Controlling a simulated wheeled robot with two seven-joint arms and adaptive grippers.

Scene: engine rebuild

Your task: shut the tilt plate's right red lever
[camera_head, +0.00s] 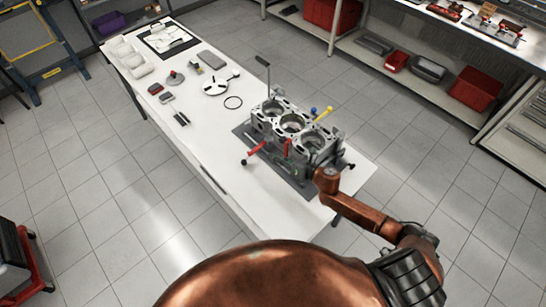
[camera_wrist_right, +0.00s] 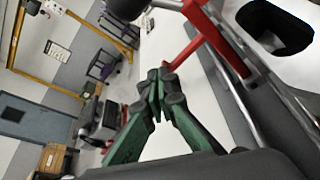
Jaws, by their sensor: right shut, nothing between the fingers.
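The grey engine block (camera_head: 300,125) is mounted on the tilt plate at the near end of the white table. One red lever (camera_head: 257,149) sticks out to the left and ends in a black knob. A second red lever (camera_head: 286,147) stands more upright at the block's near face. My right gripper (camera_head: 283,166) is low in front of the block, its green fingers shut and empty. In the right wrist view the closed fingertips (camera_wrist_right: 163,88) appear beside a red lever (camera_wrist_right: 212,35); whether they touch is unclear. My left gripper is out of view.
A yellow-topped pin (camera_head: 324,113) and a tall dark rod (camera_head: 264,67) rise by the block. Shelving with red bins (camera_head: 475,88) stands at upper right.

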